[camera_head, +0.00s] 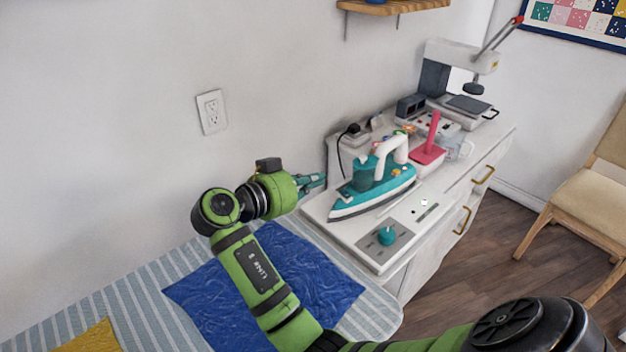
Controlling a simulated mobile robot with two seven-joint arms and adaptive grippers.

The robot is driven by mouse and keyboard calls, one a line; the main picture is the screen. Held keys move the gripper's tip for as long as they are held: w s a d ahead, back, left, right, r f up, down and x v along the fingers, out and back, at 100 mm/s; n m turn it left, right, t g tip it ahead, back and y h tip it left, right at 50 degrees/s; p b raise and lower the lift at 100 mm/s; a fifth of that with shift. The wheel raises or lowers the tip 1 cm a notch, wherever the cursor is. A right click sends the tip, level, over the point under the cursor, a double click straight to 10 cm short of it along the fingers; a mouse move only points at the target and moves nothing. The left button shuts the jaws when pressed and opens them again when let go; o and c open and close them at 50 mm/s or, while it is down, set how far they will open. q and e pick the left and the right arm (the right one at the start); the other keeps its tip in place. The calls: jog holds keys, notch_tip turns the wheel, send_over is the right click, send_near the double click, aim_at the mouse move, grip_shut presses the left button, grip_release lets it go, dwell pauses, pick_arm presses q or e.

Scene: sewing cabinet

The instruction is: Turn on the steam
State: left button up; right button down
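A teal and white iron (368,172) rests on a white station (425,212) on top of the cabinet. A teal knob (386,236) sits on a grey panel at the station's near end. Small dark marks or controls lie on the station to the right of the knob; they are too small to read. My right gripper (314,182) points right, just left of the iron and above the station's left edge, apart from the knob. Its fingers are small and partly hidden by the wrist, so their opening is unclear. My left gripper is out of view.
A striped ironing surface (128,300) with blue cloth (215,297) lies under my arm. Behind the iron are a pink stand (430,150), clutter and a white press (462,60). A chair (588,190) stands right. The space above the knob is clear.

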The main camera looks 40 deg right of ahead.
jog(key=p, duration=0.2)
send_over(345, 194)
jog(key=a, duration=0.2)
jog(key=shift+w+f, duration=0.3)
jog(key=shift+f, duration=0.4)
jog(key=f, duration=0.1)
jog(key=f+p, duration=0.1)
jog(key=f, duration=0.1)
jog(key=shift+w+a, duration=0.1)
jog(key=shift+w, duration=0.1)
jog(key=shift+w+f, duration=0.1)
jog(key=shift+f, duration=0.55)
